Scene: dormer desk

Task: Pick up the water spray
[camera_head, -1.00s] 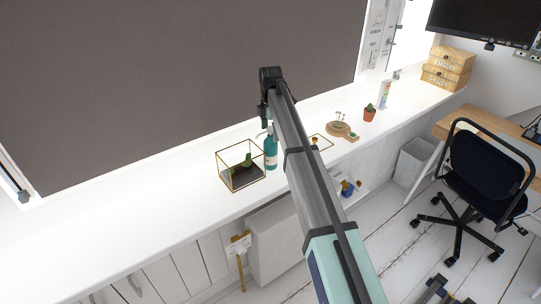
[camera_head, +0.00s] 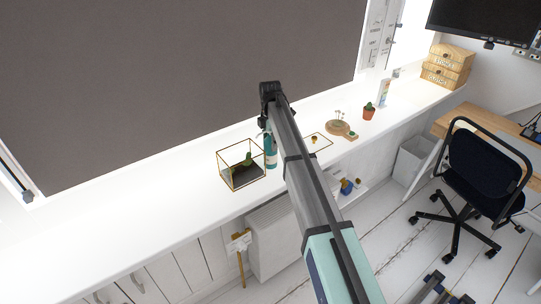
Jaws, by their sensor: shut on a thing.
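The water spray, a teal bottle (camera_head: 271,154), stands upright on the white sill counter beside the glass terrarium. My gripper (camera_head: 265,123) is at its top, shut on it from above. The spray head is mostly hidden behind my gripper and arm. Part of the bottle's right side lies close to the arm's outline. The fingers are small in this view.
The gold-edged terrarium (camera_head: 241,167) with a cactus stands just left of the bottle. A gold-framed tray (camera_head: 324,147), a wooden board (camera_head: 341,130) and a potted cactus (camera_head: 369,111) are to the right. The counter is clear at left.

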